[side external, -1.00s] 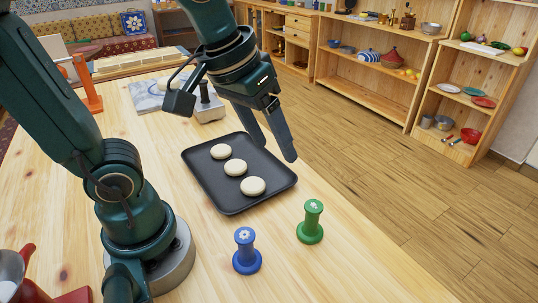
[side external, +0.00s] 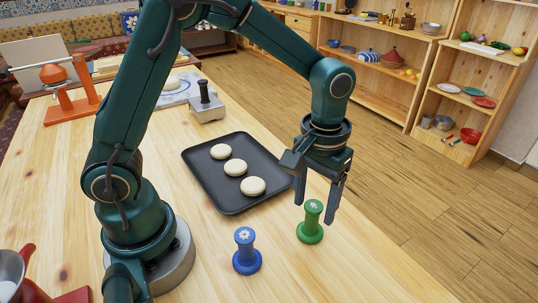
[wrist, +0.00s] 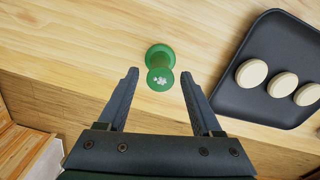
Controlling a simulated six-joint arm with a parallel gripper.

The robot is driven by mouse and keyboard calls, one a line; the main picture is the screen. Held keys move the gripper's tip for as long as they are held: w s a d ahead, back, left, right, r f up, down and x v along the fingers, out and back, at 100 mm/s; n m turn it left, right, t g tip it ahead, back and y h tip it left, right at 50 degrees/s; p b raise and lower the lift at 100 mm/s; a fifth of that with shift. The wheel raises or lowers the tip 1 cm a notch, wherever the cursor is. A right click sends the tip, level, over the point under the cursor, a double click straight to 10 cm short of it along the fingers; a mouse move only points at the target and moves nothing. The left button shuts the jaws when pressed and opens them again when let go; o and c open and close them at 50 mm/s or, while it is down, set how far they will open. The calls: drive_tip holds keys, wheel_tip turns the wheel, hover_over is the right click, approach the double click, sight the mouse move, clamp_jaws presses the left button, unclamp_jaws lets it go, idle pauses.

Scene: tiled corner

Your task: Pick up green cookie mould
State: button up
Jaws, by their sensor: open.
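The green cookie mould (side external: 311,224) stands upright on the wooden table, near its right edge. My gripper (side external: 317,208) is open and empty, pointing down above the mould. In the side view its fingers hang on either side of the mould's top. In the wrist view the mould shows between and just beyond the fingertips (wrist: 160,75). I cannot tell the exact height gap.
A blue cookie mould (side external: 246,251) stands to the left of the green one. A black tray (side external: 211,184) with three pale dough rounds lies behind them. A grey press with a black handle (side external: 207,104) stands farther back. The table's right edge is close to the green mould.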

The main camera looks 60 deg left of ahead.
drive_tip(key=shift+f, duration=0.9)
clamp_jaws()
drive_tip(key=shift+r, duration=0.1)
drive_tip(key=shift+r, duration=0.65)
wheel_tip(320, 180, up, 3)
drive_tip(key=shift+w+f, duration=0.1)
drive_tip(key=s+a+r, duration=0.2)
drive_tip(key=a+r, duration=0.4)
drive_tip(key=a, duration=0.5)
drive_tip(key=shift+s+a+r, duration=0.25)
drive_tip(key=shift+s+r, duration=0.05)
drive_tip(key=shift+r, duration=0.05)
